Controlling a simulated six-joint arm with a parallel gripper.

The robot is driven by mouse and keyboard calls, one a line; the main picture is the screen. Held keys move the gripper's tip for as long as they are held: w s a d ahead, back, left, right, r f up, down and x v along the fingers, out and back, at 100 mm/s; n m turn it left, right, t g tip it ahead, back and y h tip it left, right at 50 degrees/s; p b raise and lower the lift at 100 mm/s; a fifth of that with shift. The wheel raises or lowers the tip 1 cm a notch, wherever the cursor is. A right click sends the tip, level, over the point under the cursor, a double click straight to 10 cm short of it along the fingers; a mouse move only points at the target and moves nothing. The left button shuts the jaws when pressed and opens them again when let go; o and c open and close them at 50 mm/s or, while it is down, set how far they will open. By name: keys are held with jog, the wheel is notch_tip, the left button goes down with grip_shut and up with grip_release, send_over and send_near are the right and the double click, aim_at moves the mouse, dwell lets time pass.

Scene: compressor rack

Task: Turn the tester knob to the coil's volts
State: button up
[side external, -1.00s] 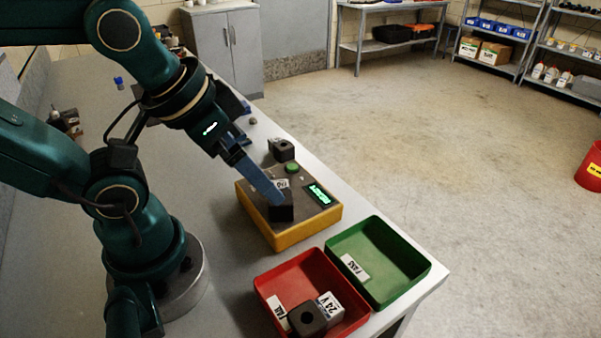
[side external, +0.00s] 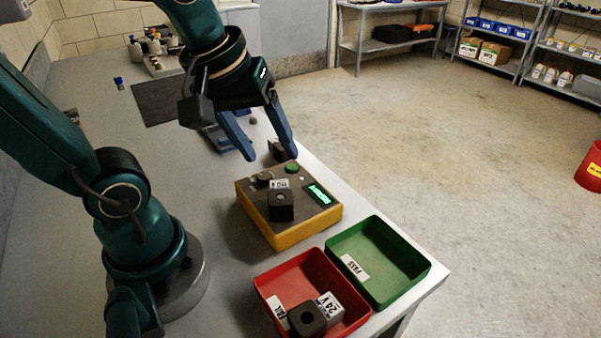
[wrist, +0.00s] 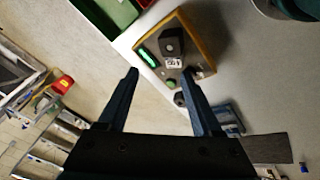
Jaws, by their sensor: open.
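The tester (side external: 285,230) is a yellow box with a dark top, a lit green display (side external: 317,194) and a green button (side external: 292,167). A black coil (side external: 281,206) sits on its top; its white label (side external: 280,184) is too small to read surely. The knob (side external: 264,177) is at the top's back left corner; its setting cannot be read. My gripper (side external: 271,156) is open and empty, above and behind the tester's back edge. In the wrist view my gripper (wrist: 160,71) points at the tester, with one finger partly covering the knob area.
A red FAIL tray (side external: 262,288) holds a coil marked 24 V (side external: 329,305). The green PASS tray (side external: 410,272) beside it is empty. Another dark coil (side external: 275,148) stands behind the tester, partly hidden by my finger.

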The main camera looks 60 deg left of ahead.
aim_at(265, 175)
jog(key=w+a+n+g, duration=0.1)
jog(key=n, duration=0.1)
jog(key=w+a+f+n, duration=0.1)
jog(key=a+n, duration=0.1)
jog(key=w+a+f+n+g, duration=0.1)
jog(key=a+n, duration=0.1)
jog(key=shift+w+f+n+g, duration=0.2)
jog(key=shift+w+n+g, duration=0.1)
jog(key=shift+w+n, duration=0.1)
jog(key=a+f+n, duration=0.1)
jog(key=a+f+n+g, duration=0.1)
jog(key=a, duration=0.1)
jog(key=a+f+n+g, duration=0.1)
jog(key=f, duration=0.1)
jog(key=shift+w+a+f+h, duration=0.1)
jog(key=shift+w+a+h, duration=0.1)
jog(key=shift+w+h, duration=0.1)
jog(key=shift+s+a+f, duration=0.2)
jog(key=shift+f, duration=2.6)
grip_shut()
